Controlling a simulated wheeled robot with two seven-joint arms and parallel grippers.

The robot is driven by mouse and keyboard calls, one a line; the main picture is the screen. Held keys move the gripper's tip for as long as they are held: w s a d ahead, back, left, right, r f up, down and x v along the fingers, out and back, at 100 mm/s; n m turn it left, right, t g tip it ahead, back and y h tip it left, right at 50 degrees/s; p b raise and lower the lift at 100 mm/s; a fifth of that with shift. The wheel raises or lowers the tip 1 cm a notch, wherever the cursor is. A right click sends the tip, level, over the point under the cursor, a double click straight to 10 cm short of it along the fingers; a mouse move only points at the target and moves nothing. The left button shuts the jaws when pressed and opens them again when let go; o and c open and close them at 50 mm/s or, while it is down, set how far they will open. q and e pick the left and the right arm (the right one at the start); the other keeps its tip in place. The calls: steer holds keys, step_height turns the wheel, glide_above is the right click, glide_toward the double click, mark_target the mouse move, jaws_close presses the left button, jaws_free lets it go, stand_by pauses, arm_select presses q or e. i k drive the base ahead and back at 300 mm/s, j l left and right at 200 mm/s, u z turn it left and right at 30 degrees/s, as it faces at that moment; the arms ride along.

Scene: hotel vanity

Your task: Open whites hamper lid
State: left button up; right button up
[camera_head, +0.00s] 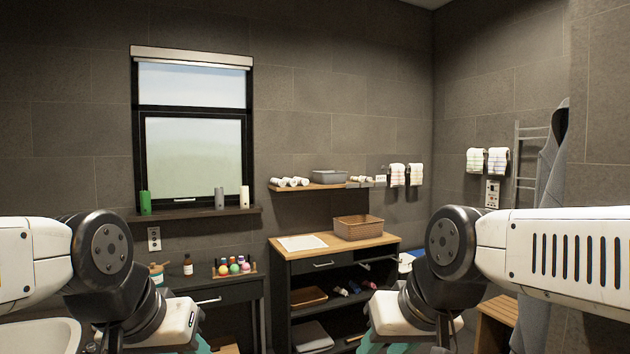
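No hamper is clearly recognisable in view. A small white and blue thing (407,260) stands right of the shelf unit, largely hidden behind my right arm, and I cannot tell whether it is a hamper or a lid. My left gripper (203,345) shows only as a teal edge at the bottom, below the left wrist. My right gripper (370,343) likewise shows only teal edges at the bottom. The fingertips of both are cut off by the frame, so their opening is hidden. Neither is seen touching anything.
A wooden stool (499,309) stands behind my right arm. A robe (549,170) hangs right.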

mark_target(404, 266)
steer(key=i+j, duration=0.1)
steer(key=i, duration=0.85)
steer(key=i+l+z, duration=0.1)
steer(key=i+l, duration=0.15)
steer(key=i, duration=0.2)
steer(key=i+l+z, duration=0.15)
steer(key=i, duration=0.3)
steer(key=i+l+z, duration=0.1)
steer(key=i, duration=0.35)
steer(key=i+l, duration=0.5)
steer(key=l, duration=0.25)
steer(key=z, duration=0.5)
steer(key=i+u, duration=0.15)
steer(key=i, duration=0.6)
steer(key=i+u, duration=0.15)
steer(key=i, duration=0.6)
steer(key=i+l+u, duration=0.2)
steer(key=i, duration=0.5)
